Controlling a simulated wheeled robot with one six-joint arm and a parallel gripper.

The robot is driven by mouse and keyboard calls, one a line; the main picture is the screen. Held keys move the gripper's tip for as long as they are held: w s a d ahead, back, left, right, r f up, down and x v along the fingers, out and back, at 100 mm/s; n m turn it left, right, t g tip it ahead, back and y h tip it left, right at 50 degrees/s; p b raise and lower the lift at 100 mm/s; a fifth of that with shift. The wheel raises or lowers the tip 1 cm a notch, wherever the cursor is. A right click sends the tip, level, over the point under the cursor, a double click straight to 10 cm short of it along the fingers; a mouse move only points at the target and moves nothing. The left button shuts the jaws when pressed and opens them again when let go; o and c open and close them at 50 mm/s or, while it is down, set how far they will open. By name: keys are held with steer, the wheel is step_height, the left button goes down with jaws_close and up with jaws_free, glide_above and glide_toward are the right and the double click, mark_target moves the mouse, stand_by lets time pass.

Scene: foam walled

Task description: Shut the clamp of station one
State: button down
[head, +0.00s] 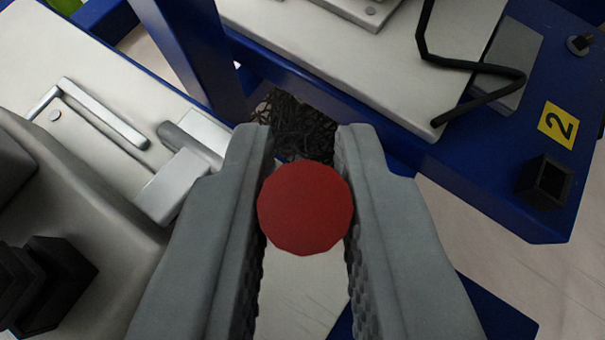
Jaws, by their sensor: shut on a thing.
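My gripper (305,135) shows in the head view, its two grey fingers reaching up from the bottom of the picture. A round red knob (305,208) sits between the fingers and touches both of their inner pads. My gripper is shut on it. Whatever the knob is fixed to is hidden behind it and the fingers. A metal clamp part (178,183) with a bar and block lies just left of the left finger. I cannot tell if the knob belongs to it. No number for station one is visible.
A blue frame with a white plate (370,70) stands at the upper right, with a yellow "2" label (558,125), a black square socket (543,182) and a bent black rod (470,66). A left plate bears a metal handle (105,118). A dark tangled mesh (300,125) lies beyond the fingertips.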

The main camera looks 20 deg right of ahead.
steer(key=shift+s+a+f+t+h, duration=0.2)
steer(key=shift+s+a+t+h, duration=0.2)
steer(key=shift+a+t+h, duration=0.2)
steer(key=shift+n, duration=0.3)
steer(key=c, duration=1.3)
jaws_free()
steer(key=shift+c, duration=0.2)
steer(key=shift+s+r, duration=0.1)
steer(key=v, duration=0.7)
steer(key=shift+s+a+r, duration=0.1)
steer(key=shift+s, duration=0.05)
